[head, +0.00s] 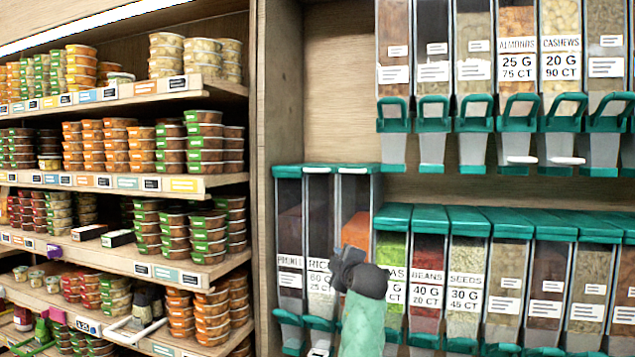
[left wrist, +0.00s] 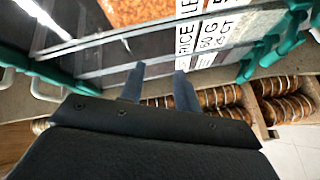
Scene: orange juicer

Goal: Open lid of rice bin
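The rice bin (head: 318,215) is a tall clear bin with a RICE label, second from the left in the lower row in the head view. Its narrow green lid edge (head: 318,169) looks closed, though I cannot tell surely. My left gripper (head: 352,262) is a dark shape in front of the bins, right of the RICE label and below the lid level, partly hiding the orange-filled bin. In the left wrist view, my left gripper (left wrist: 160,77) has two fingers apart with nothing between them. My right gripper is not in view.
A prune bin (head: 289,225) stands left of the rice bin, an orange-filled bin (head: 356,226) right of it. An upper row of bins hangs above to the right. Shelves of stacked tubs (head: 205,235) stand left, past a wooden divider (head: 265,130). Space above the lids is open.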

